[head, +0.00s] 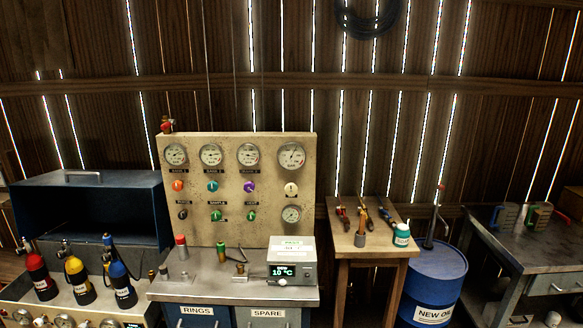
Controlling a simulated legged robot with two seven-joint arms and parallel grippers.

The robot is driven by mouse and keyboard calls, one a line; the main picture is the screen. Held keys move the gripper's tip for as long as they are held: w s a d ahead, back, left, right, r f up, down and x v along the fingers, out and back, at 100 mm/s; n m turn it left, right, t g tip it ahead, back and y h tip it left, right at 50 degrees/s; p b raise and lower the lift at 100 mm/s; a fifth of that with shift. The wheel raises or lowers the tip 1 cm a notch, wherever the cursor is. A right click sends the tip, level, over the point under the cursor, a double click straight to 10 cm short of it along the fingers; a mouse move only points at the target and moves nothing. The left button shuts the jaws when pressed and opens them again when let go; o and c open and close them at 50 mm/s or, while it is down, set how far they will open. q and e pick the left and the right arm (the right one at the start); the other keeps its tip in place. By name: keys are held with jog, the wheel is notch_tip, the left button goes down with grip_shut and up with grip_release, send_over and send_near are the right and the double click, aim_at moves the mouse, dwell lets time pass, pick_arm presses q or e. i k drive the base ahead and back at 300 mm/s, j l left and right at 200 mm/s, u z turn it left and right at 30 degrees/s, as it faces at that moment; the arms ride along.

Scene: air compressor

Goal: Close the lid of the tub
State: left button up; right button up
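No item is clearly marked as the tub. A small teal-and-white container (401,236) stands on the wooden side table; its top is too small to tell whether it is open or shut. A large dark blue case (85,184) with a grey handle on top is at the left, its dark hollow side facing me. I cannot tell whether this is a raised lid. Neither of my grippers is in view.
A gauge panel (235,150) stands behind a metal bench (220,290) holding a display box (292,262). Several bottles (77,279) stand at the left. Tools lie on the wooden table (372,246). A blue oil drum (435,282) and a dark workbench (535,250) are at the right.

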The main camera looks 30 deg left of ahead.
aim_at(131, 206)
jog(key=u, duration=2.2)
jog(key=i+j+z, duration=0.15)
jog(key=z, duration=0.3)
jog(key=i+j+z, duration=0.2)
jog(key=z, duration=0.3)
jog(key=i+j+z, duration=0.1)
jog(key=j+z, duration=0.15)
jog(key=z, duration=0.2)
jog(key=i+j+z, duration=0.1)
jog(key=j+z, duration=0.2)
jog(key=z, duration=0.15)
